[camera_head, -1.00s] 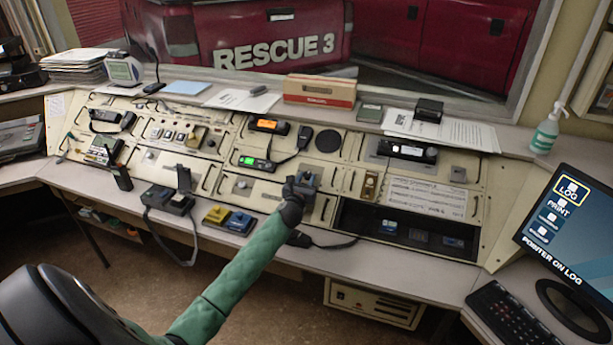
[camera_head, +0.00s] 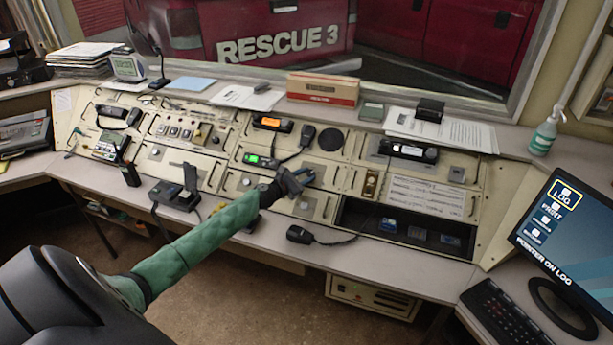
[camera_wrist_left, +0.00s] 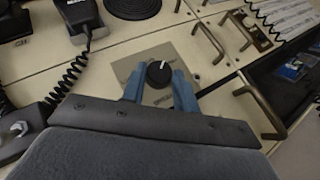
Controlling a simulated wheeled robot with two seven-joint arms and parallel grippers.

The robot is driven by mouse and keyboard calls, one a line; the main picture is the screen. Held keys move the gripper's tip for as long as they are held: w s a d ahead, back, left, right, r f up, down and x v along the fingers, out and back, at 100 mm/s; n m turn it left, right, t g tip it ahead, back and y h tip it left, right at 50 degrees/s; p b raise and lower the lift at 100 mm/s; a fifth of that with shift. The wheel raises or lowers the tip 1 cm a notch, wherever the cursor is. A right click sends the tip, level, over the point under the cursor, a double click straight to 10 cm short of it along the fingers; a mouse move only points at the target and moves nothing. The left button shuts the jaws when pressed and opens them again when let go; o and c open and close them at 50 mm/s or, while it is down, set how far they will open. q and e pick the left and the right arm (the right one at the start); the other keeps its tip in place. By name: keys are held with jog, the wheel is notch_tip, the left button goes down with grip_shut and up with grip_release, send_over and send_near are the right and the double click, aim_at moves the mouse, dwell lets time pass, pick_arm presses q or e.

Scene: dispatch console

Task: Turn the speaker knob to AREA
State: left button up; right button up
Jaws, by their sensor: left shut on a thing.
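The speaker knob (camera_wrist_left: 158,73) is a round black knob with a white pointer line, on a small grey plate (camera_wrist_left: 152,57) in the cream console panel. In the left wrist view its pointer points up and slightly right. The small lettering on the plate is too blurred to read. My left gripper (camera_wrist_left: 159,82) has one blue finger on each side of the knob and is shut on it. In the head view the left gripper (camera_head: 301,180) is at the middle of the console, and its fingers largely hide the knob. My right gripper is not in view.
A radio handset (camera_wrist_left: 78,15) with a coiled cord lies left of the plate. A metal pull handle (camera_wrist_left: 262,105) stands close on the right. A round black speaker grille (camera_head: 331,140) is behind. A handset (camera_head: 299,235) lies on the desk edge in front.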

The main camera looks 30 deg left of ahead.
pick_arm(q)
jog(key=shift+w+a+m+g+h+b, duration=0.15)
jog(key=shift+m+g+h+b, duration=0.45)
jog(key=shift+m+h, duration=0.6)
jog(key=shift+a+r+m+g, duration=0.1)
jog(key=shift+m+g, duration=0.2)
jog(key=shift+m, duration=0.2)
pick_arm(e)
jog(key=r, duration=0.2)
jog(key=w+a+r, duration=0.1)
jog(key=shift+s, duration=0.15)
pick_arm(q)
jog(key=o, duration=1)
jog(key=shift+c, duration=0.2)
jog(key=shift+s+a, duration=0.2)
jog(key=shift+s, duration=0.3)
jog(key=b+v, duration=0.2)
jog(key=v, duration=0.3)
jog(key=shift+s+a, duration=0.2)
jog(key=shift+s, duration=0.15)
jog(key=shift+s+a+r+b, duration=0.2)
jog(key=shift+s+b, duration=0.1)
jog(key=shift+s, duration=0.15)
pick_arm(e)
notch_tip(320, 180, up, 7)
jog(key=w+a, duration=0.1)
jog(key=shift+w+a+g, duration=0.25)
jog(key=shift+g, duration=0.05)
